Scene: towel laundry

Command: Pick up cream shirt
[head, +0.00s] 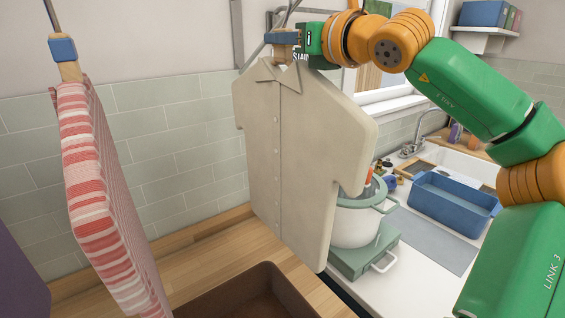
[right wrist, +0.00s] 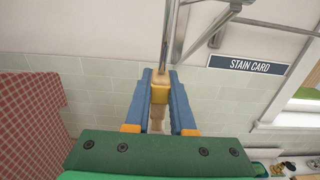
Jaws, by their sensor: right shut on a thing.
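The cream shirt (head: 290,150), with a collar and a row of buttons, hangs upright and spread flat in the middle of the head view. A wooden peg sits at its collar, under a metal hook. My right gripper (head: 286,38) is at this peg, above the collar. In the right wrist view its blue fingers (right wrist: 159,105) stand on either side of the peg (right wrist: 159,90) and are shut on it. The shirt is out of sight in that view, hidden below the green palm. My left gripper is not in view.
A red-and-white striped towel (head: 95,190) hangs at the left. Below are a wooden counter (head: 185,262) and a brown basin (head: 245,296). A white pot (head: 355,225) on a green stove, a blue tub (head: 455,203) and a sink are right of the shirt. A STAIN CARD sign (right wrist: 250,64) is on the wall.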

